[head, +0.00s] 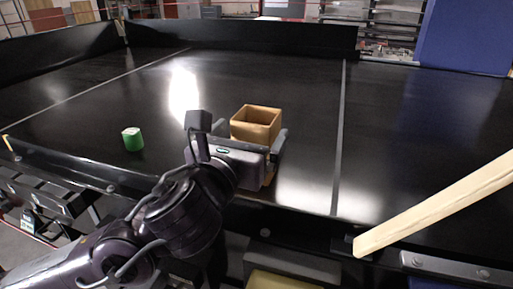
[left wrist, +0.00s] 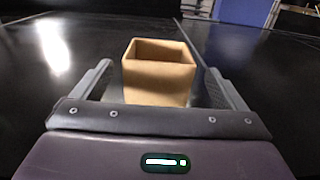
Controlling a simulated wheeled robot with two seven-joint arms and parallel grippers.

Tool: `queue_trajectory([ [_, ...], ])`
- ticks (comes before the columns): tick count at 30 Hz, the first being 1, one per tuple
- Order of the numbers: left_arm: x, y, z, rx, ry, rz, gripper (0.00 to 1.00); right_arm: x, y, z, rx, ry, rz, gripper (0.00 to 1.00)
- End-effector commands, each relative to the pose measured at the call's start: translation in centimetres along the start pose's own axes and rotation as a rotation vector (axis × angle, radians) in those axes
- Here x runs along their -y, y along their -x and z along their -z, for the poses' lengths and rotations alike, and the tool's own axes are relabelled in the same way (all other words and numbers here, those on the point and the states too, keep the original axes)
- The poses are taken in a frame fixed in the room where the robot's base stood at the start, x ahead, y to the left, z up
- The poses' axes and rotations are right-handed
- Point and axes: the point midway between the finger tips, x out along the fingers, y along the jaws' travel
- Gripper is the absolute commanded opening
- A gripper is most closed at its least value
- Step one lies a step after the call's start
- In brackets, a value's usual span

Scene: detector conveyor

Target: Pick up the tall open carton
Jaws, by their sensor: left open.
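The tall open carton (head: 257,115) is a tan, square, open-topped box standing upright on the black conveyor. It also shows in the left wrist view (left wrist: 160,76), straight ahead of the palm. My left gripper (head: 253,128) is open, with one finger on each side of the carton. In the left wrist view (left wrist: 159,70) a gap shows between the carton and each finger, so it is not gripped. The carton's lower part is hidden by the gripper in the head view. My right gripper is not in view.
A small green object (head: 132,139) stands on the conveyor (head: 90,110) to the left. A pale wooden bar (head: 435,205) slants over the front edge at right. A low black wall (head: 240,33) runs along the back. The belt behind the carton is clear.

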Motion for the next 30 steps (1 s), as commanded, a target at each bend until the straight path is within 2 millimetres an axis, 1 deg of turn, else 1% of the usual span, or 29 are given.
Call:
queue_trajectory([
  [6,-0.2,-3.2,-0.3,-0.002,-0.001,-0.001,0.94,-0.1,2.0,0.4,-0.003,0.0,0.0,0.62],
  [9,-0.2,-4.5,-0.2,-0.002,0.0,0.0,0.94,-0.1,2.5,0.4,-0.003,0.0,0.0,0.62],
  [13,-0.2,-5.2,0.0,0.0,-0.001,0.0,0.94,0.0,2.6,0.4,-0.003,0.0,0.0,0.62],
  [18,-0.2,-5.2,0.1,0.0,-0.001,0.0,0.94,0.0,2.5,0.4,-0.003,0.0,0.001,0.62],
  [19,-0.2,-5.2,0.1,0.0,-0.001,0.0,0.92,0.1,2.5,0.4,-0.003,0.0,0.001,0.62],
  [30,-0.3,-5.1,0.1,0.0,-0.001,0.0,0.44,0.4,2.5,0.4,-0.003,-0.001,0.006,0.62],
])
